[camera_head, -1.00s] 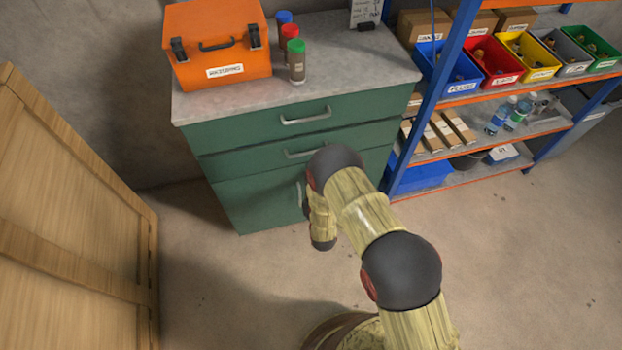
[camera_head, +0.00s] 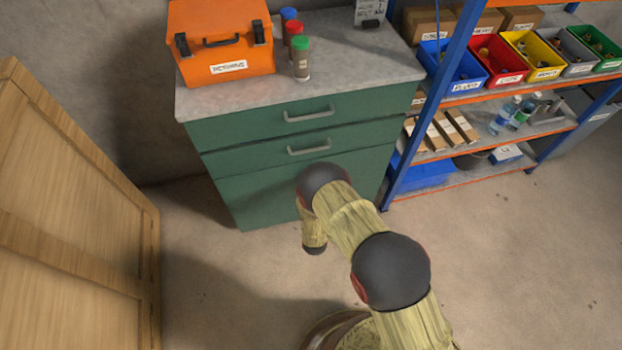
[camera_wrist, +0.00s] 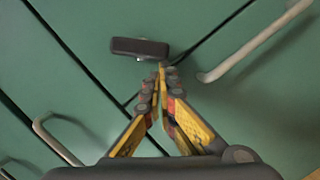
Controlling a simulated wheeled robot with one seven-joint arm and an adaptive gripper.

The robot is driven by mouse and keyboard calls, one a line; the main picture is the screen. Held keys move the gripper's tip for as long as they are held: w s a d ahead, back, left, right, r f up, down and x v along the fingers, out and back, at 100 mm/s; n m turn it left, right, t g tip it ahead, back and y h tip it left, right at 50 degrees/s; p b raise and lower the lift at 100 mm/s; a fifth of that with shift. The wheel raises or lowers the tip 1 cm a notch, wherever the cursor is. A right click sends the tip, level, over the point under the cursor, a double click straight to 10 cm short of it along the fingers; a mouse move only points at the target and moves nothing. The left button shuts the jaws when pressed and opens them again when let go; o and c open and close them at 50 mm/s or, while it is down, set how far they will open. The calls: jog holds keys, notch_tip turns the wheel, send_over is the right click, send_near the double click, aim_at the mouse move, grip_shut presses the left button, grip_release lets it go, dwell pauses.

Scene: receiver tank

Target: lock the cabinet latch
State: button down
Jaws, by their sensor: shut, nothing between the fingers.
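The green cabinet (camera_head: 270,190) has two drawers above a lower door and stands beyond my arm in the head view. In the wrist view the cabinet front (camera_wrist: 95,30) fills the picture, and a small dark latch bar (camera_wrist: 140,48) lies on it near the top centre. My gripper (camera_wrist: 161,70) is shut and empty, its fingertips just below the right end of the latch bar. I cannot tell whether they touch it. The head view does not show my gripper; my arm covers part of the lower door.
Bar handles flank my gripper in the wrist view, one at right (camera_wrist: 255,45) and one at left (camera_wrist: 75,145). An orange case (camera_head: 220,45) and several jars stand on the cabinet top. A bin shelf (camera_head: 480,90) is right; a wooden crate (camera_head: 70,210) is left.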

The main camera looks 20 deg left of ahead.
notch_tip(320, 180, down, 3)
jog(key=n, duration=0.3)
jog(key=n+t, duration=0.1)
jog(key=n, duration=0.1)
jog(key=shift+w+d+n+t, duration=0.1)
jog(key=shift+d+n+t, duration=0.05)
jog(key=shift+n+t, duration=0.2)
jog(key=shift+d+f, duration=0.1)
jog(key=shift+f, duration=0.15)
dwell(1.3)
dwell(0.8)
jog(key=v, duration=1.2)
jog(key=shift+r, duration=0.15)
